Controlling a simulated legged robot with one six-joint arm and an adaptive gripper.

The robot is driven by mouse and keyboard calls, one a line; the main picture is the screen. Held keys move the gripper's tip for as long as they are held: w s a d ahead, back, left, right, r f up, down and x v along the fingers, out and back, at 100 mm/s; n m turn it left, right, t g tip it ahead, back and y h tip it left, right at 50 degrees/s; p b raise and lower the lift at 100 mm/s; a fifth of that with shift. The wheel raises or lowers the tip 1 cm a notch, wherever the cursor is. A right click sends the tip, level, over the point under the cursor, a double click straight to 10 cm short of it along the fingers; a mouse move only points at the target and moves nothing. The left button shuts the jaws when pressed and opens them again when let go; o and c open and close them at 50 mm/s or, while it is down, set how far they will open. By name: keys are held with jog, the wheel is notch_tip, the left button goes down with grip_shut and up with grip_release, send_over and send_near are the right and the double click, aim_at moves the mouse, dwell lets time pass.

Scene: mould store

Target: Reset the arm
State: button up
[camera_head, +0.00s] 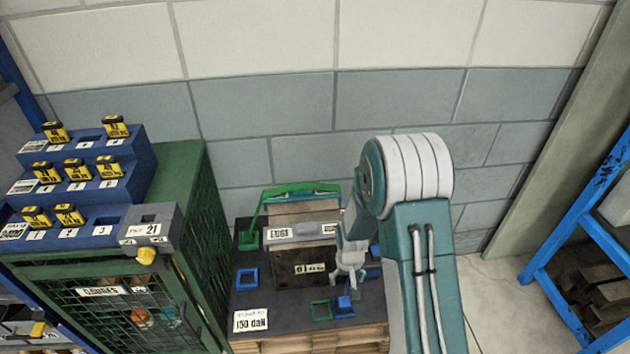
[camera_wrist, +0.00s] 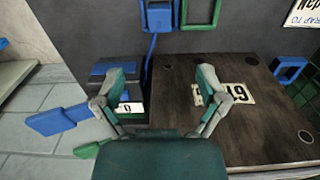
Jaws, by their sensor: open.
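My gripper (camera_head: 348,275) hangs from my teal and white arm, over the right side of a dark bench top (camera_head: 246,298). In the wrist view its two fingers (camera_wrist: 165,85) are spread apart with nothing between them. A dark mould block (camera_head: 304,267) with a number label stands on the bench top, just left of the gripper. The block also shows right of the fingers in the wrist view (camera_wrist: 265,125). My forearm and gripper hide part of the bench's right side.
Green and blue straps (camera_head: 300,190) lie around the block. A green mesh cabinet (camera_head: 195,230) with a blue stepped rack (camera_head: 130,165) of yellow tags stands left. A blue shelf frame (camera_head: 585,225) stands right. Wall blocks rise behind; floor shows between arm and frame.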

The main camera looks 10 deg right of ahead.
jog(key=s+r+t, duration=0.1)
jog(key=s+r, duration=0.1)
jog(key=r, duration=0.9)
jog(key=s+r+t, duration=0.2)
jog(key=r, duration=1)
jog(key=s+r+t, duration=0.2)
jog(key=s+r, duration=1.1)
jog(key=s, duration=0.4)
jog(key=shift+r+t, duration=0.15)
jog(key=shift+t, duration=0.15)
